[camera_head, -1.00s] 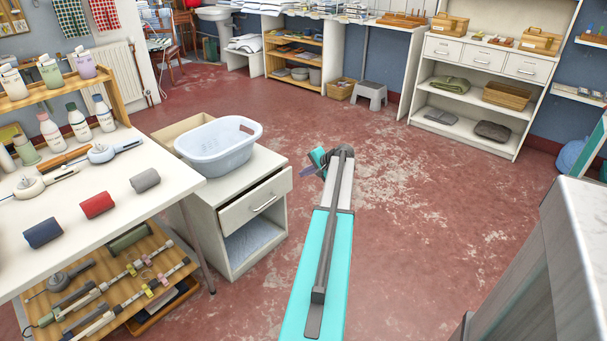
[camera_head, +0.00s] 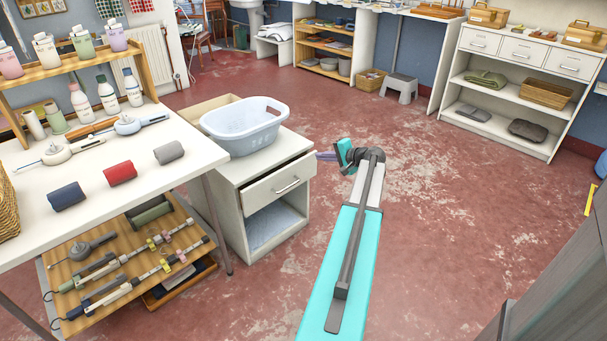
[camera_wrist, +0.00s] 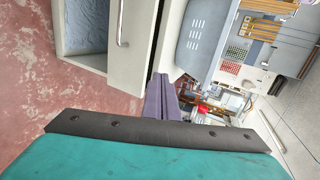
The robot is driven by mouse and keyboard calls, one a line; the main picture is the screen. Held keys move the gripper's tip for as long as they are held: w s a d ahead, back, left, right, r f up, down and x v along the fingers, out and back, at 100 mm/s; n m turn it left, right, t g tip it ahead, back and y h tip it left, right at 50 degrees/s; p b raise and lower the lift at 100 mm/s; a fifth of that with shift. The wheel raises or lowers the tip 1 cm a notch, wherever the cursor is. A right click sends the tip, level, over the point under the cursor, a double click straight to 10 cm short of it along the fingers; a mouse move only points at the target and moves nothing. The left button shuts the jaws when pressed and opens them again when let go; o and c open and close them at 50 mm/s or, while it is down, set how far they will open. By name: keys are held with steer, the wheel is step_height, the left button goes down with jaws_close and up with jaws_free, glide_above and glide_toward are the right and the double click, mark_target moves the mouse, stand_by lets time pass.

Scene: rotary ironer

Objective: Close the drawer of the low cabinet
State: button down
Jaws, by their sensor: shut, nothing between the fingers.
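The low white cabinet (camera_head: 236,225) stands beside the long table. Its drawer (camera_head: 280,186) is pulled partly out, with a bar handle on its front. Below it is an open compartment. In the wrist view the drawer front (camera_wrist: 131,50) fills the top centre, turned sideways with its handle. My gripper (camera_head: 323,155) is at the right end of the drawer front. Its purple fingers (camera_wrist: 160,98) are shut and empty, with their tips close to the drawer's edge; I cannot tell if they touch it.
A pale blue basket (camera_head: 245,127) sits on the cabinet top. The white table (camera_head: 110,185) with rollers and bottles is at left, with a wooden lower shelf (camera_head: 175,235). A grey panel (camera_head: 560,285) stands at the lower right. The red floor right of the cabinet is clear.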

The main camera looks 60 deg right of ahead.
step_height(320, 180, down, 8)
steer(key=s+t+h+b, duration=0.1)
steer(key=s+b, duration=0.2)
steer(key=b, duration=0.7)
steer(key=shift+a+r+m, duration=0.2)
steer(key=shift+a+m, duration=0.2)
steer(key=shift+w, duration=0.15)
steer(key=b, duration=0.4)
glide_toward(298, 165)
steer(key=x, duration=0.5)
steer(key=shift+w+f, duration=0.1)
steer(key=shift+f, duration=0.15)
steer(key=shift+w+r, duration=0.1)
steer(key=shift+w, duration=0.3)
steer(key=shift+d, duration=0.1)
